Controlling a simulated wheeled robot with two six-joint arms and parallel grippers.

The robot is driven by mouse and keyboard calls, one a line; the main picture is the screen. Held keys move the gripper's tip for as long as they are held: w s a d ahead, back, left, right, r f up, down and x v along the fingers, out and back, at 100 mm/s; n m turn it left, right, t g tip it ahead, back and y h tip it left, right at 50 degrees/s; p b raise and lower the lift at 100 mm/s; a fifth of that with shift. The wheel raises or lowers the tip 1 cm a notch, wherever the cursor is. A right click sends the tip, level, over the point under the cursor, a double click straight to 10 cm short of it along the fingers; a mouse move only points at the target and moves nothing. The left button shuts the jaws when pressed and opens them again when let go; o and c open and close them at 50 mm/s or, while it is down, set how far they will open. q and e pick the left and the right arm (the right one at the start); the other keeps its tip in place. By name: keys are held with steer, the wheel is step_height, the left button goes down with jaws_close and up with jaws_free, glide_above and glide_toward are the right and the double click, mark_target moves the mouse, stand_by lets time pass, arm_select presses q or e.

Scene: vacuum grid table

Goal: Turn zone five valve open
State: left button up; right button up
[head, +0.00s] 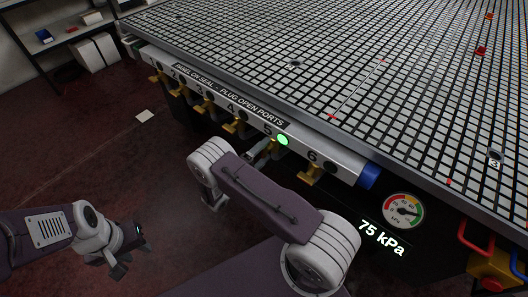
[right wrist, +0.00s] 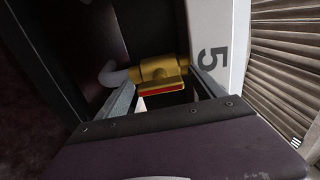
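The zone five valve is a brass body (right wrist: 158,70) with a red-edged handle (right wrist: 163,91), beside the number 5 on the white rail in the right wrist view. In the head view it is mostly hidden behind my right gripper (head: 260,152). My right gripper's fingers (right wrist: 164,84) are spread, one on each side of the handle. Whether they touch it I cannot tell. My left gripper (head: 128,258) is open and empty, low over the floor at the left.
The rail (head: 332,158) runs along the table edge with yellow valves, including zone four (head: 235,126) and zone six (head: 311,174), close on both sides. The gauge (head: 404,210) reads 75 kPa. The gridded table (head: 330,75) lies above. Shelves (head: 70,35) stand far left.

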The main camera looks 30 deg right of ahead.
steer(key=v, duration=0.9)
stand_by(0.4)
